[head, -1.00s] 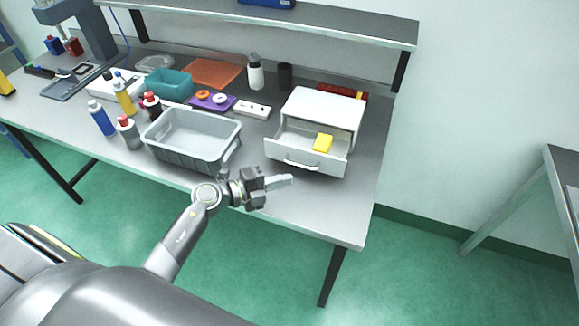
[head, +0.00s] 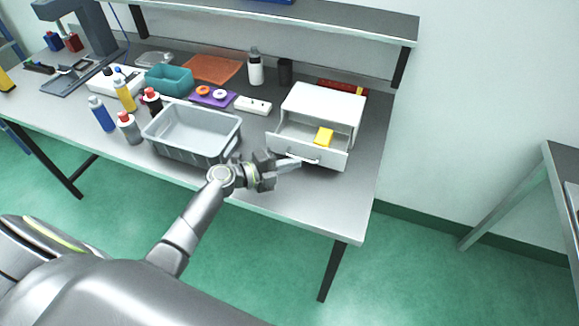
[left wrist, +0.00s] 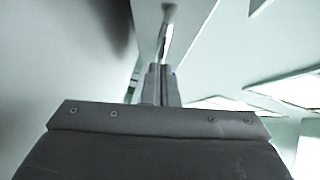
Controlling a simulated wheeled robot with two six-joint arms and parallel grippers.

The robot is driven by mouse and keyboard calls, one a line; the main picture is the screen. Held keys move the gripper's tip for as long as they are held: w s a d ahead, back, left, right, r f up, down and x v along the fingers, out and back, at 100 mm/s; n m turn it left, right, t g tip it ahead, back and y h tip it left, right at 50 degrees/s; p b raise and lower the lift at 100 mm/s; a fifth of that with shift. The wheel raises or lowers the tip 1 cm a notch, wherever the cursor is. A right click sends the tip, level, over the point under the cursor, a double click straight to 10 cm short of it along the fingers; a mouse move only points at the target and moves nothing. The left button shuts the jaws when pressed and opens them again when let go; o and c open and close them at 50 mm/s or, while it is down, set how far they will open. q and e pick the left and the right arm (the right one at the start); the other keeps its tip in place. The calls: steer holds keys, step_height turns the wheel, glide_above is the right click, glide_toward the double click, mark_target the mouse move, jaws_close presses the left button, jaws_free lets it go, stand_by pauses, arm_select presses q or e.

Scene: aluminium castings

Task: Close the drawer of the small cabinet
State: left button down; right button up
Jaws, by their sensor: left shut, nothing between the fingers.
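The small white cabinet (head: 325,101) stands at the right end of the table. Its drawer (head: 335,157) is pulled out, with a yellow block (head: 324,136) inside. My left gripper (head: 297,163) is shut and empty. Its fingertips are at the drawer's front, by the handle (head: 314,161), and appear to touch it; the exact contact is hard to tell. In the left wrist view the shut fingers (left wrist: 160,83) point at a pale panel with a bar-like handle (left wrist: 167,35). My right gripper is not in view.
A grey bin (head: 190,150) stands just left of the gripper. The table's front edge runs below the arm. The table front right of the drawer is clear.

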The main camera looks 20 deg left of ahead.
mark_target(305, 135)
arm_select(q)
steer(key=w+b, duration=0.4)
steer(key=w, duration=0.7)
steer(key=shift+w+a+f, duration=0.1)
steer(key=shift+a, duration=0.05)
steer(key=shift+w+b, duration=0.1)
steer(key=shift+b, duration=0.2)
steer(key=shift+r, duration=0.35)
steer(key=shift+r, duration=0.15)
